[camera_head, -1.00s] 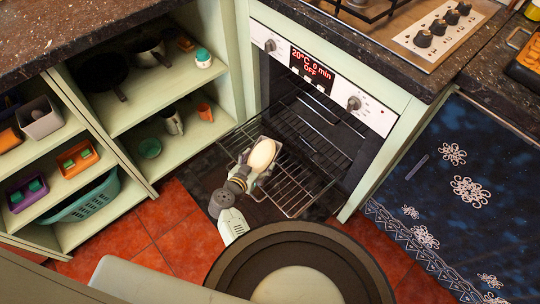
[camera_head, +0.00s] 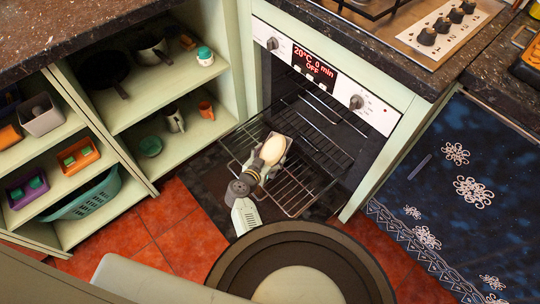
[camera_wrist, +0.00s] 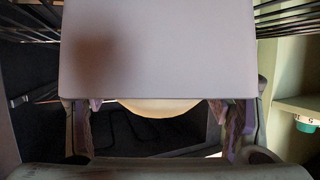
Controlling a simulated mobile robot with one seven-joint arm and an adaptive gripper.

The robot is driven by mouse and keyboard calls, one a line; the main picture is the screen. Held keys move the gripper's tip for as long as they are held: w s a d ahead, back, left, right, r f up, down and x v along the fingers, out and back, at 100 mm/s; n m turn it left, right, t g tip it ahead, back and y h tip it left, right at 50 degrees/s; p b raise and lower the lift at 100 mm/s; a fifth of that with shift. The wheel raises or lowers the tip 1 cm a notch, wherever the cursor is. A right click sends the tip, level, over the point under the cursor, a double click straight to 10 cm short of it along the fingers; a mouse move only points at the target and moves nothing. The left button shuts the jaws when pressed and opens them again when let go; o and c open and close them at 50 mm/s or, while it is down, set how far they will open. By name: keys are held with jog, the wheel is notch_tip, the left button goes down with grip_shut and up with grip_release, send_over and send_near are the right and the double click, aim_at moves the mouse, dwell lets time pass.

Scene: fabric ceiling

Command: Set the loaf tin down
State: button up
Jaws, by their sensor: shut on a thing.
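The loaf tin (camera_head: 286,151) is small and grey, with a pale loaf (camera_head: 273,148) in it. It is over the pulled-out oven rack (camera_head: 294,197); I cannot tell whether it touches the wires. My gripper (camera_head: 261,164) is shut on the tin from the near side. In the wrist view, the tin's flat side (camera_wrist: 158,50) fills the upper middle, and the pale loaf (camera_wrist: 160,106) bulges below its edge. My gripper's fingers (camera_wrist: 160,128) flank it left and right. The tin's underside is hidden.
The open oven (camera_head: 320,110) is behind the rack, its display reading 20°C, 0 min, OFF. Open shelves (camera_head: 165,110) with pans and cups stand on the left. A blue patterned panel (camera_head: 470,200) is on the right. Much of the rack is bare.

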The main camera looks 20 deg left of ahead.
jog(key=o, duration=1.7)
jog(key=shift+f, duration=0.1)
